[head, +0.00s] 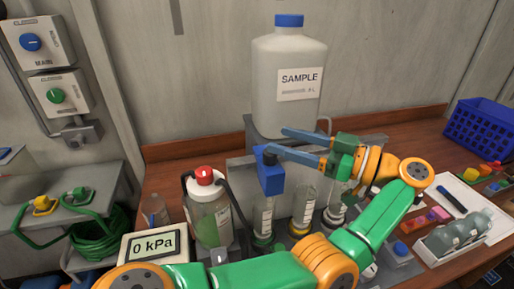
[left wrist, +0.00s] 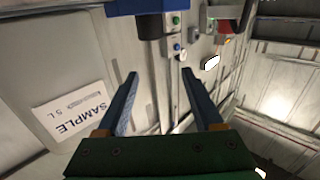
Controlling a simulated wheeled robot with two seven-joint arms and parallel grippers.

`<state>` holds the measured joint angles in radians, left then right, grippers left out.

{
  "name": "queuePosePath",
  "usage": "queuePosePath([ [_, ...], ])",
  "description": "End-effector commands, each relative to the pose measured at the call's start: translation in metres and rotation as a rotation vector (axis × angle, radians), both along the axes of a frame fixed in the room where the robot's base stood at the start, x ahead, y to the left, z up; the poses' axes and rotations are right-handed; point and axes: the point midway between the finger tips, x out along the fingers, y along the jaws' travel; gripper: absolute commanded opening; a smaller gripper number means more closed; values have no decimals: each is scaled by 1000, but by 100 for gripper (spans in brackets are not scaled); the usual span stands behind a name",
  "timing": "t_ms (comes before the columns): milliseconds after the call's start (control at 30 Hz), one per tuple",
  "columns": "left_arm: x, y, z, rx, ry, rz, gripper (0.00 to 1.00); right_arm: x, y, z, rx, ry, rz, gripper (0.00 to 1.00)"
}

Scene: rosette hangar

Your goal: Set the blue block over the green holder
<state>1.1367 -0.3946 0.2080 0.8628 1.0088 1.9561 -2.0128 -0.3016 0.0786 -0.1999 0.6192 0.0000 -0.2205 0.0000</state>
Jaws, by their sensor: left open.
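The blue block (head: 270,180) stands upright at the top of the leftmost clear cylinder (head: 262,215), which has a green band near its foot that appears to be the green holder (head: 262,238). My left gripper (head: 276,141) is open, its two blue fingers pointing left just above the block. The near fingertip overlaps the block's dark top in the head view; I cannot tell whether they touch. My right gripper is out of view.
A large SAMPLE jug (head: 290,85) stands behind on a grey block. A red-capped bottle (head: 208,215) and a 0 kPa gauge (head: 155,245) are left of the cylinders. A blue crate (head: 482,128) and a tray of grey bottles (head: 455,240) are at right.

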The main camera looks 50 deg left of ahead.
Motion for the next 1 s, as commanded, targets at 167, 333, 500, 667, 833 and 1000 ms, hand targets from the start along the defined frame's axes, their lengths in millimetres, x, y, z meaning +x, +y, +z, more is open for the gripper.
queuePosePath([
  [167, 0, 0, -39, 0, 0, 0, 69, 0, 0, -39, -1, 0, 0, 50],
  [333, -1, 5, -41, -1, 1, 2, 69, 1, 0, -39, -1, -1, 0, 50],
  [500, -10, 31, -36, 1, 0, 6, 69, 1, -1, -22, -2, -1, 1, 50],
  [667, -18, 56, -37, 1, 0, 4, 69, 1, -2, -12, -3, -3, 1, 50],
  [833, -21, 67, -39, 1, 1, 2, 69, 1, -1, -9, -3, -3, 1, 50],
  [1000, -21, 68, -41, 0, 0, 0, 69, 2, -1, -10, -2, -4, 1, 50],
])
